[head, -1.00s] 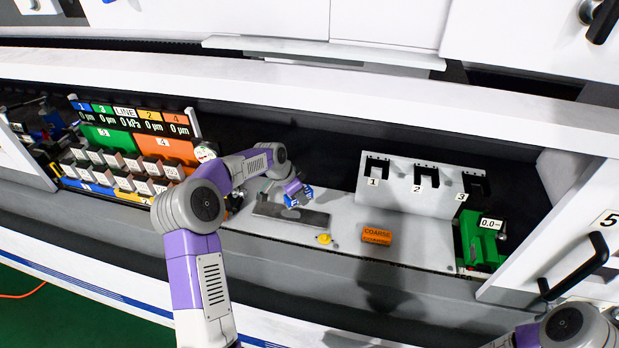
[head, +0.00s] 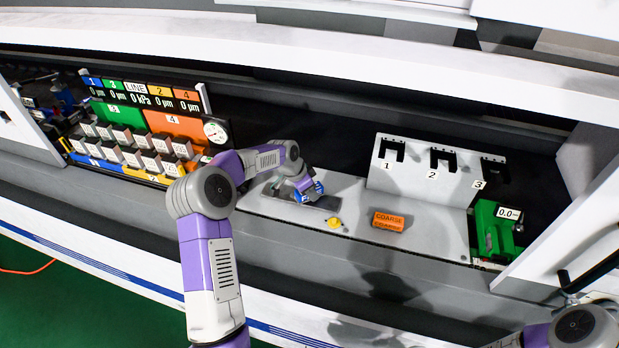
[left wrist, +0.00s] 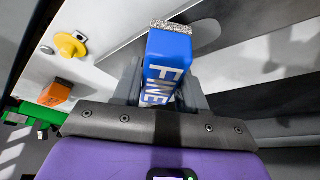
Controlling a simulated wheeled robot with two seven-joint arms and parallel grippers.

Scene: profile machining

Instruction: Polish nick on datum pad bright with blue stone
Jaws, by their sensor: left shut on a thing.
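In the left wrist view the blue stone (left wrist: 168,62) sits between the fingers, marked "FINE", with a speckled grey end pointing away from me. I cannot tell whether that end touches the plate. The nick and the datum pad cannot be made out; the gripper covers part of the plate. My right gripper is out of view; only a part of my right arm shows at the lower right.
An orange block marked "COARSE" (head: 389,221) and a yellow knob (head: 333,222) are right of the plate. A white rack numbered 1 to 3 (head: 420,185) stands behind. A green gauge unit (head: 494,231) is at right, a row of labelled blocks (head: 130,150) at left.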

